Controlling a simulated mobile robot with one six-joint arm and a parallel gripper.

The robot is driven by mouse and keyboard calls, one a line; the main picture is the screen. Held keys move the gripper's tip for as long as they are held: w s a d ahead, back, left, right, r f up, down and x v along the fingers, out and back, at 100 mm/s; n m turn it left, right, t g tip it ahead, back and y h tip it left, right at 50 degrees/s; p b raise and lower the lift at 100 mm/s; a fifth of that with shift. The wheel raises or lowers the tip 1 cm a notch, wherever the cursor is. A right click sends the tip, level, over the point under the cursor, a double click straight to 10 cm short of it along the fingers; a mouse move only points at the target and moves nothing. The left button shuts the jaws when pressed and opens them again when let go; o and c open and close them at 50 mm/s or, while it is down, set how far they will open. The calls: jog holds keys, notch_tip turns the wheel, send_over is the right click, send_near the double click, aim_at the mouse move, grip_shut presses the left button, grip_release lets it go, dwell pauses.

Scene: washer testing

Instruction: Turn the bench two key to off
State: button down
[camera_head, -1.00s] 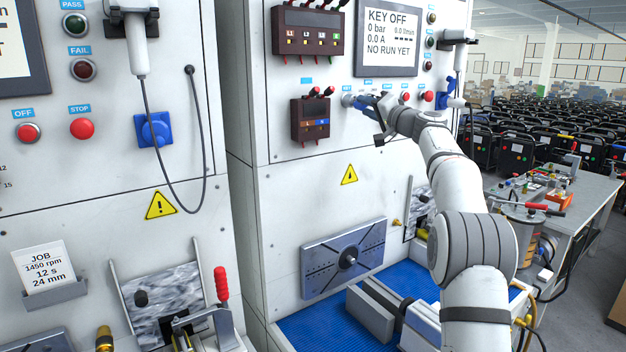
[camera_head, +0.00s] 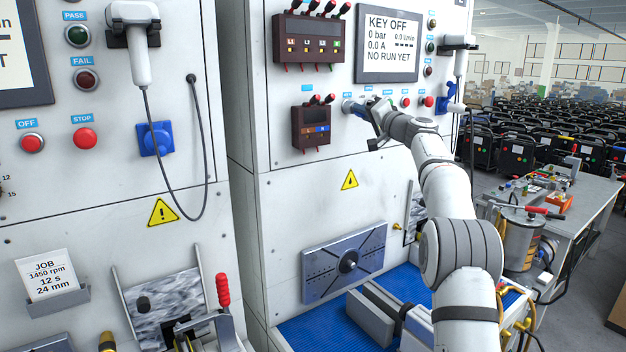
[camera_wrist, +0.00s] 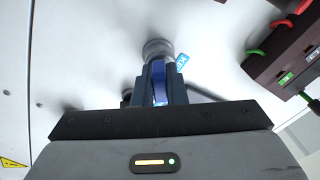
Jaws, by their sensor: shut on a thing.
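The bench two key is a blue key (camera_wrist: 159,82) in a round metal key switch (camera_head: 348,106) on the panel, below the screen. In the wrist view the switch (camera_wrist: 157,48) stands straight ahead, with the key between my fingers. My gripper (camera_head: 369,112) reaches the panel from the right and is shut on the key; its fingers also show in the wrist view (camera_wrist: 160,90). The bench two screen (camera_head: 388,45) reads KEY OFF, 0 bar, 0.0 A and NO RUN YET. My fingers hide part of the key.
A dark terminal block (camera_head: 311,127) with red and black plugs sits just left of the switch. Red buttons (camera_head: 405,102) lie to its right. A blue mat (camera_head: 330,329) with grey vise jaws lies below. Bench one's panel (camera_head: 110,190) stands at the left.

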jog(key=shift+f+n+b, duration=0.15)
jog(key=shift+n+b, duration=0.45)
jog(key=shift+n, duration=0.5)
jog(key=shift+w+r+n+g, duration=0.1)
jog(key=shift+r+n+g, duration=0.15)
jog(key=shift+n, duration=0.65)
